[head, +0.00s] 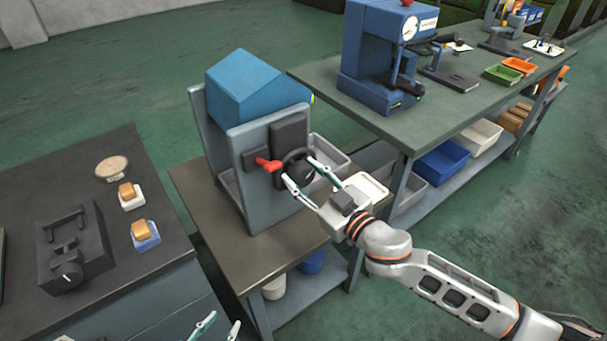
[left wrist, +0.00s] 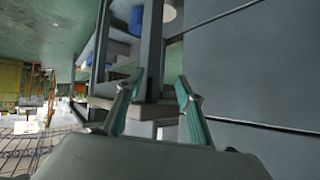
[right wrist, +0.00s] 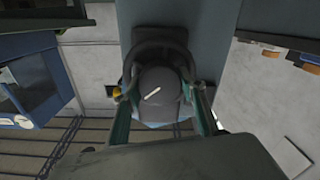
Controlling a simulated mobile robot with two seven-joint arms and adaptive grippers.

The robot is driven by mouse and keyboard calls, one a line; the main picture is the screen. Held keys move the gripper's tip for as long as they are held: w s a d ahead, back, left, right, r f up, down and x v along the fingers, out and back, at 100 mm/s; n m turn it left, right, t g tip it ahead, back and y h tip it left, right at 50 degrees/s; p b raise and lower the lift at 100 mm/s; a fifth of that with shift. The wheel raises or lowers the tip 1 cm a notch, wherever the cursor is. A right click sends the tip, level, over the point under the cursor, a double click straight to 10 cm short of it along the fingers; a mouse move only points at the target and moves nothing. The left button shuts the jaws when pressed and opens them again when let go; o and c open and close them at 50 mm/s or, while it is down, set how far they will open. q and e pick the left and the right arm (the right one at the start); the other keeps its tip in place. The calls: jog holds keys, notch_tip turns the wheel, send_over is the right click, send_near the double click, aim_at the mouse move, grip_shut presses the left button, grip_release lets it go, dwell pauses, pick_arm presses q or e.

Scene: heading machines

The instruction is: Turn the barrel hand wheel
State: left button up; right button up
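The hand wheel (head: 309,174) is dark and sits on the front of a grey machine with a blue top (head: 257,82). A red lever (head: 268,164) is just left of it. In the right wrist view the wheel's dark rim (right wrist: 160,36) stands behind a rounded hub with a white mark (right wrist: 153,92). My right gripper (head: 298,168) is open, with its fingers on either side of the wheel; contact is unclear. It also shows in the right wrist view (right wrist: 163,92). My left gripper (head: 225,320) is open and empty, low beside the left bench; its fingers show in the left wrist view (left wrist: 159,80).
The machine stands on a small brown-topped table (head: 262,254). A dark bench (head: 110,150) at left holds a black fixture and orange-topped switches. A long bench (head: 400,135) at right carries a blue press (head: 370,60). A pale tray (head: 374,188) is near my right gripper.

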jog(key=n+p, duration=0.3)
jog(key=n, duration=0.1)
jog(key=shift+r, duration=0.1)
jog(key=n+p, duration=0.1)
jog(key=n, duration=0.3)
jog(key=shift+p, duration=0.35)
jog(key=shift+n, duration=0.9)
jog(key=shift+a+p, duration=0.1)
jog(key=shift+p, duration=0.2)
jog(key=shift+f, duration=0.2)
